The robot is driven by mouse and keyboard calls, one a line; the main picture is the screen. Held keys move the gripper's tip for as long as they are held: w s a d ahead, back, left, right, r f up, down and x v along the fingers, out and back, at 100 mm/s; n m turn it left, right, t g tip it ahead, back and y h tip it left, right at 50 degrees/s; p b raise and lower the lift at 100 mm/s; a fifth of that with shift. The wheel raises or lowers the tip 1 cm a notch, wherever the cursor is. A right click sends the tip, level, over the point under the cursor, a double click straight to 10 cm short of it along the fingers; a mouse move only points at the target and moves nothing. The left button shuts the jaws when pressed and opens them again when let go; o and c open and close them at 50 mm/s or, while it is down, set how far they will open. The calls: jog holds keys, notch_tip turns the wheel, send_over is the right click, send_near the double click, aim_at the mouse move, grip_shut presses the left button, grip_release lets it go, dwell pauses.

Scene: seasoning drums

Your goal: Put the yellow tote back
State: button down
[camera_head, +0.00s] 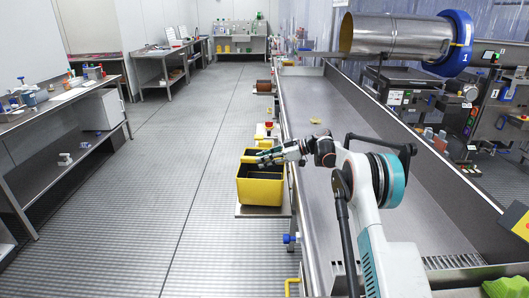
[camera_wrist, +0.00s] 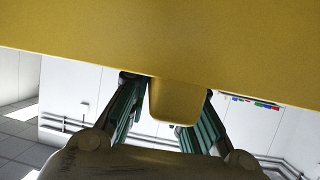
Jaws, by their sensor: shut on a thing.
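The yellow tote (camera_head: 260,190) is an open-topped bin with a dark inside, at the left side of the long metal trough. It is upright, at a small grey ledge (camera_head: 246,211); I cannot tell whether it rests fully on it. My gripper (camera_head: 268,157) is at the tote's upper rim, reaching in from the right. In the wrist view the tote's yellow wall (camera_wrist: 160,35) fills the top, and its rounded tab sits between the two green-padded fingers of my gripper (camera_wrist: 172,90), which are shut on it.
The long metal trough (camera_head: 325,110) runs away beside the tote, with a small yellow piece (camera_head: 315,121) in it. A steel drum (camera_head: 395,37) with a blue ring lies above its far right. Workbenches (camera_head: 60,100) line the left. The floor (camera_head: 165,170) between is clear.

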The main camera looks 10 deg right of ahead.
jog(key=shift+f, duration=0.85)
jog(key=c, duration=1.4)
grip_release()
jog(key=shift+c, duration=0.2)
jog(key=shift+f, duration=0.2)
jog(key=p+v, duration=0.2)
jog(key=v, duration=0.5)
jog(key=p+v, duration=0.2)
jog(key=v, duration=0.4)
jog(key=shift+s+d+r, duration=0.25)
jog(key=shift+s, duration=0.1)
